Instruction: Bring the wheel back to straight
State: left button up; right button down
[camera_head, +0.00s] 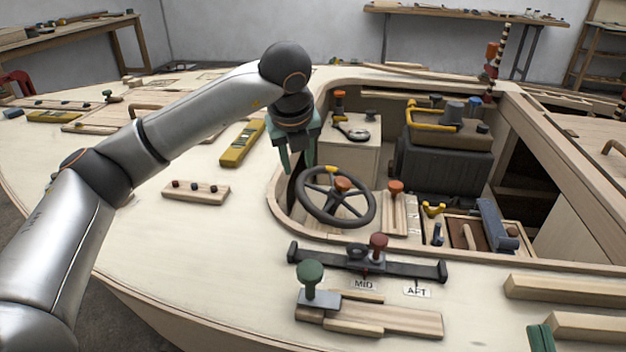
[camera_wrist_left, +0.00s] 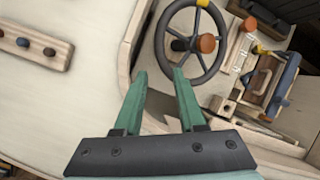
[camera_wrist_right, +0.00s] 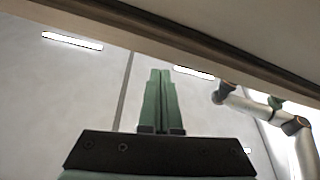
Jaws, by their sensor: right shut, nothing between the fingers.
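The dark steering wheel (camera_head: 369,207) stands in the cockpit opening, with several spokes and an orange-brown knob (camera_head: 343,185) near its centre. A yellow mark (camera_head: 331,170) is on its rim, near the top in the head view. In the left wrist view the wheel (camera_wrist_left: 163,55) lies beyond my fingertips, its yellow mark (camera_wrist_left: 203,3) at the top edge. My left gripper (camera_head: 297,168) is open and empty, just above and left of the rim, apparently not touching. My right gripper (camera_wrist_right: 160,75) is shut and empty, facing a bare wall; only a green piece shows at the head view's lower right.
A dark slide bar (camera_head: 400,264) with a red knob lies in front of the wheel. A green-knobbed lever (camera_head: 311,280) stands nearer. An orange knob (camera_head: 396,187) rises right of the wheel. The pale deck to the left is mostly clear around a peg block (camera_head: 196,191).

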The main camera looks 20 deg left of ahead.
aim_at(302, 195)
jog(key=shift+r, duration=0.25)
pick_arm(q)
jog(key=b+x, duration=0.2)
jog(key=x, duration=0.9)
jog(key=shift+f, duration=0.25)
jog(key=shift+w+f, duration=0.25)
jog(key=shift+f, duration=0.1)
pick_arm(e)
jog(key=s+a+r+n+t+y, duration=0.1)
jog(key=s+r+n+y, duration=0.4)
jog(key=s+r+y, duration=0.1)
jog(key=shift+r+n+y, duration=0.3)
jog(key=shift+r+y, duration=0.4)
jog(key=shift+r, duration=0.4)
jog(key=shift+s, duration=0.1)
pick_arm(q)
grip_shut()
